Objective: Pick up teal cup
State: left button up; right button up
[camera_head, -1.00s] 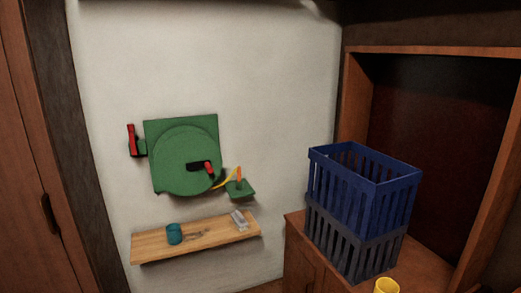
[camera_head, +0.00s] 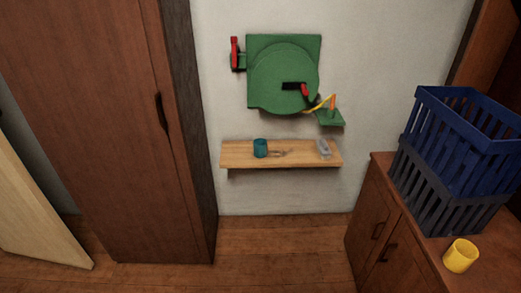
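Neither of my grippers is in the head view.
A green panel (camera_head: 283,85) hangs above. A tall brown wardrobe (camera_head: 90,120) stands left. At right, a cabinet (camera_head: 375,215) carries stacked blue and grey crates (camera_head: 455,150) and a yellow cup (camera_head: 461,256). The floor (camera_head: 285,250) below the shelf is clear.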

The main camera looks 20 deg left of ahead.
aim_at(260, 148)
jog(key=i+j+u, duration=0.35)
jog(key=i+j, duration=0.3)
jog(key=i+j+u, duration=0.35)
jog(key=i+j, duration=0.25)
jog(key=i, duration=0.15)
